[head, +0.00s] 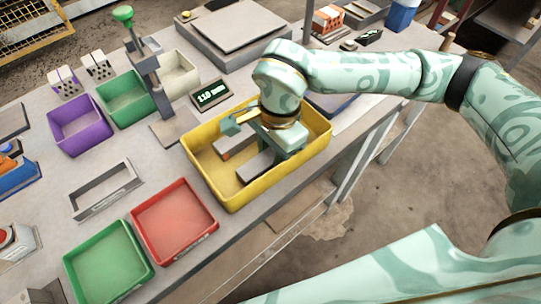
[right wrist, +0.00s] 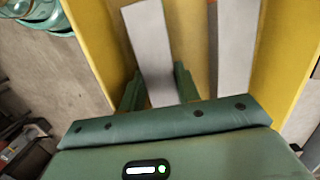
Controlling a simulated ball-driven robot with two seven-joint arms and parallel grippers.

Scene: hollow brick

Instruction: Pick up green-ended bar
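My right gripper (head: 264,142) is over and partly inside the yellow bin (head: 231,203). Two grey bars lie in the bin: one (head: 256,167) near the front and one (head: 234,146) with an orange end farther back. In the right wrist view, one plain grey bar (right wrist: 150,45) lies between my two spread green fingers (right wrist: 159,88); no clear grip shows. The other bar (right wrist: 238,45) lies to the right, with an orange-red strip at its left edge. No green end shows on either bar; some ends are hidden by the gripper or the frame edge. My left gripper is not in view.
The yellow bin's walls stand close around the gripper. A red tray (head: 174,221) and a green tray (head: 108,262) sit front left.

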